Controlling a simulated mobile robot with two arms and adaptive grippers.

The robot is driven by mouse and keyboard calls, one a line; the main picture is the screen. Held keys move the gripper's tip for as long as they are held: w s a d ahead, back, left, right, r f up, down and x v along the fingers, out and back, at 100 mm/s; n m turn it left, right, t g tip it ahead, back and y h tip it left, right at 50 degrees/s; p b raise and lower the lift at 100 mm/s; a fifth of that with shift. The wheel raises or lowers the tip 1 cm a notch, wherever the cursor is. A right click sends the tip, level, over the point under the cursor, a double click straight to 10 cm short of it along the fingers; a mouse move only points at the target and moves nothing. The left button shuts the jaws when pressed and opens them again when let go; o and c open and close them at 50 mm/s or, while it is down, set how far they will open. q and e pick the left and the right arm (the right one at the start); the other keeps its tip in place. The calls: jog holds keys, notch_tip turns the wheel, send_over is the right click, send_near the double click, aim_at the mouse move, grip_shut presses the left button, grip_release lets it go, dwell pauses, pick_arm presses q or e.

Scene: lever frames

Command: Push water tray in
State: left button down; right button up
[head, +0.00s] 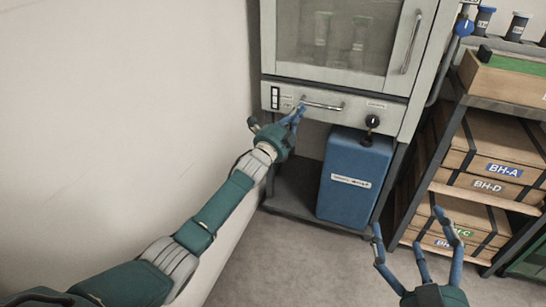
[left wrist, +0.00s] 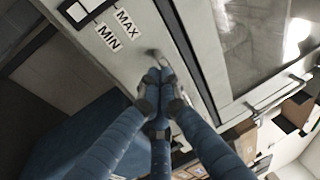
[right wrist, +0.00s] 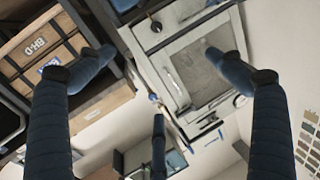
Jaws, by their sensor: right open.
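The water tray (head: 345,112) is the pale front panel low on the grey cabinet, with a metal bar handle (head: 322,106) and a dark level window at its left end. In the left wrist view its front (left wrist: 95,45) shows the MIN and MAX labels. My left gripper (head: 299,112) is at the left end of the handle. Its fingertips (left wrist: 158,84) are drawn together just beside the handle's end; I cannot tell whether they touch the panel. How far the tray stands out is unclear. My right gripper (head: 409,236) is open and empty, low at the right.
A glass-doored chamber (head: 340,35) with a vertical handle is above the tray. A black knob (head: 372,122) is at the panel's right, and a blue tank (head: 352,170) stands below. A shelf with wooden crates (head: 490,150) stands right. The floor in front is clear.

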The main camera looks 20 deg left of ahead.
pick_arm(q)
jog(key=shift+w+r, duration=0.35)
jog(key=shift+w, duration=0.15)
pick_arm(e)
jog(key=r, duration=0.2)
jog(key=r+t, duration=0.1)
jog(key=r, duration=0.1)
jog(key=shift+w+a+t+y, duration=0.1)
jog(key=shift+a+t+y, duration=0.1)
jog(key=shift+t+y, duration=0.15)
